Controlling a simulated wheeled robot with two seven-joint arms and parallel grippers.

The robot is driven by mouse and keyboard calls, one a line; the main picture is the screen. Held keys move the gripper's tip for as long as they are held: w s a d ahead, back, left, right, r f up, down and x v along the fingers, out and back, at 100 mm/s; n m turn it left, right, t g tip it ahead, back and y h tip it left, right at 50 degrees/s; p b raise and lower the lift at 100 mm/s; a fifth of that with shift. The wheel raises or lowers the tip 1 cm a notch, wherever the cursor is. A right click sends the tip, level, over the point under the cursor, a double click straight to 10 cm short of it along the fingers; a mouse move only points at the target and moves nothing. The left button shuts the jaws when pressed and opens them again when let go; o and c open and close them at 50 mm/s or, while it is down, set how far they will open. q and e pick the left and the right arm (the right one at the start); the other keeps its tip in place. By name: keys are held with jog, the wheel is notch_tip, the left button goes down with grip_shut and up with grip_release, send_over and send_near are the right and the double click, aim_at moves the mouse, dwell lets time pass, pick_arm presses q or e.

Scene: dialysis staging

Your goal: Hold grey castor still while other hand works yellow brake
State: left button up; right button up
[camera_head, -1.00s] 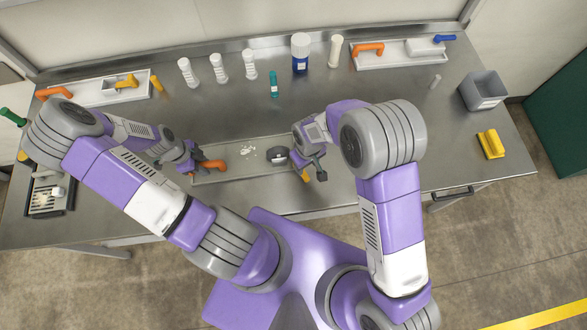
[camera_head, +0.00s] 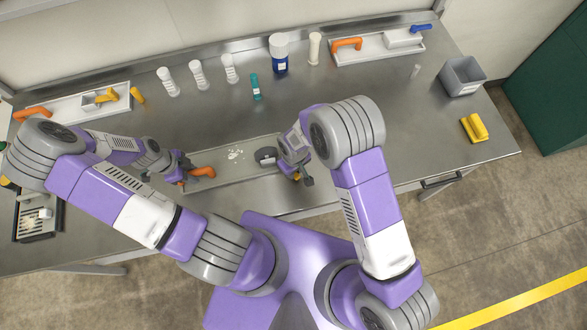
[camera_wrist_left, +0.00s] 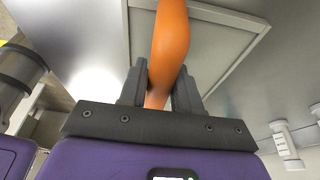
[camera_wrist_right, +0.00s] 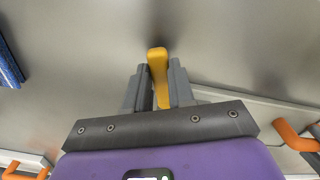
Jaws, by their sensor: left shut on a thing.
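The castor (camera_head: 265,157), a dark wheel with a lighter hub, stands at the right part of a shallow grey tray (camera_head: 228,170). An orange handle (camera_head: 203,172) is at the tray's left end. My left gripper (camera_head: 187,178) is shut on this handle, which also shows between its fingers in the left wrist view (camera_wrist_left: 168,45). My right gripper (camera_head: 303,178) is just right of the castor. In the right wrist view, the yellow brake lever (camera_wrist_right: 157,68) stands between its fingers. I cannot tell whether they press on it.
White bottles (camera_head: 198,75), a blue bottle (camera_head: 279,55) and a teal tube (camera_head: 256,88) stand behind the tray. A grey bin (camera_head: 462,77) and a yellow block (camera_head: 474,128) are at right. Small white bits (camera_head: 235,153) lie in the tray. The bench between tray and bin is mostly clear.

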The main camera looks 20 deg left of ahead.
pick_arm(q)
jog(key=shift+s+a, duration=0.1)
jog(key=shift+a, duration=0.15)
pick_arm(e)
jog(key=shift+w+d, duration=0.15)
jog(key=shift+d, duration=0.1)
grip_shut()
jog(key=shift+s+m, duration=0.25)
jog(key=shift+m, duration=0.25)
jog(key=m, duration=0.1)
jog(key=s+a+m, duration=0.1)
jog(key=shift+f+m, duration=0.1)
jog(key=shift+m, duration=0.2)
jog(key=a+m, duration=0.1)
jog(key=m, duration=0.1)
jog(key=s+a+m, duration=0.1)
jog(key=m, duration=0.1)
pick_arm(q)
jog(key=shift+d, duration=0.1)
pick_arm(e)
jog(key=shift+a+m, duration=0.4)
jog(key=shift+m, duration=0.2)
pick_arm(q)
jog(key=shift+d, duration=0.1)
pick_arm(e)
jog(key=shift+s+a, duration=0.1)
jog(key=o, duration=0.8)
grip_release()
